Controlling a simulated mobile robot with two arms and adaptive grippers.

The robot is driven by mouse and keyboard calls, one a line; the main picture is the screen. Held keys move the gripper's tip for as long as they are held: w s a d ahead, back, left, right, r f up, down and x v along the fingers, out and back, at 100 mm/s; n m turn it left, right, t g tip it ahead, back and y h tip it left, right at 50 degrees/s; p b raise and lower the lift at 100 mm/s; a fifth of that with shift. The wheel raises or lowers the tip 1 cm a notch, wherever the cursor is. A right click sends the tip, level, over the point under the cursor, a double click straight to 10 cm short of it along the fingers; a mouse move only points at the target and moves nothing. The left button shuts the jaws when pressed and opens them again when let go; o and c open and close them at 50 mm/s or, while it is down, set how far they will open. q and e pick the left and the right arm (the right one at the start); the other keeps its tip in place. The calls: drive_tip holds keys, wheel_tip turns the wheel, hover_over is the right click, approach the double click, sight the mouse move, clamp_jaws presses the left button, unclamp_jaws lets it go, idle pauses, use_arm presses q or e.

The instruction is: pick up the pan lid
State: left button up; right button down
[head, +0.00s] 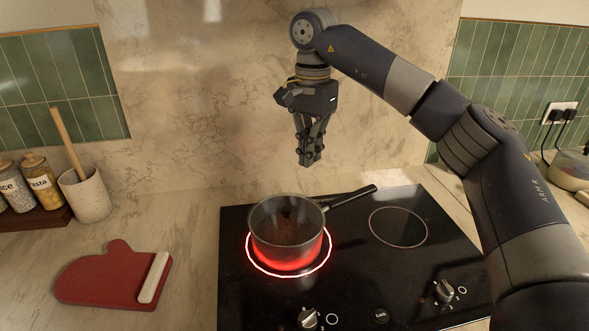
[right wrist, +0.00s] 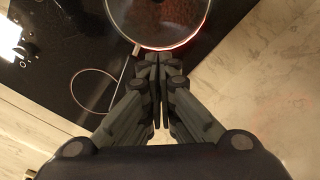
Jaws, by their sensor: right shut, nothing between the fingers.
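A pan (head: 287,240) with a dark handle stands on the glowing left burner, with brown contents inside. A clear lid seems to cover it, with a small dark knob-like spot near the middle; I cannot make out the lid's edge for certain. In the right wrist view the pan (right wrist: 140,38) shows at the top, beyond the fingertips. My right gripper (head: 310,161) points down, shut and empty, above and slightly right of the pan, apart from it. Its closed fingers also show in the right wrist view (right wrist: 160,62). My left gripper is not in view.
The black cooktop (head: 236,300) has a free right burner ring (head: 398,227) and front knobs. A red oven mitt (head: 100,278) with a pale strip lies left. A utensil crock (head: 88,196) and jars (head: 43,182) stand behind it. Another pot (head: 572,165) is at far right.

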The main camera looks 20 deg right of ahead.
sight(299, 209)
drive_tip(key=f, duration=0.4)
drive_tip(key=shift+s+d+f, duration=0.1)
drive_tip(key=shift+s+f, duration=0.15)
drive_tip(key=shift+s, duration=0.15)
wheel_tip(299, 209, down, 4)
drive_tip(key=shift+w+r+p, duration=0.15)
drive_tip(key=shift+r+p, duration=0.05)
drive_tip(key=shift+p, duration=0.35)
drive_tip(key=shift+a+f, duration=0.2)
drive_tip(key=shift+f, duration=0.45)
drive_tip(key=a, duration=0.1)
drive_tip(key=s+a+p, duration=0.1)
drive_tip(key=shift+s+a+r, duration=0.1)
drive_tip(key=shift+s+a, duration=0.2)
drive_tip(key=shift+a, duration=0.05)
drive_tip(key=shift+s+a, duration=0.1)
drive_tip(key=shift+a, duration=0.2)
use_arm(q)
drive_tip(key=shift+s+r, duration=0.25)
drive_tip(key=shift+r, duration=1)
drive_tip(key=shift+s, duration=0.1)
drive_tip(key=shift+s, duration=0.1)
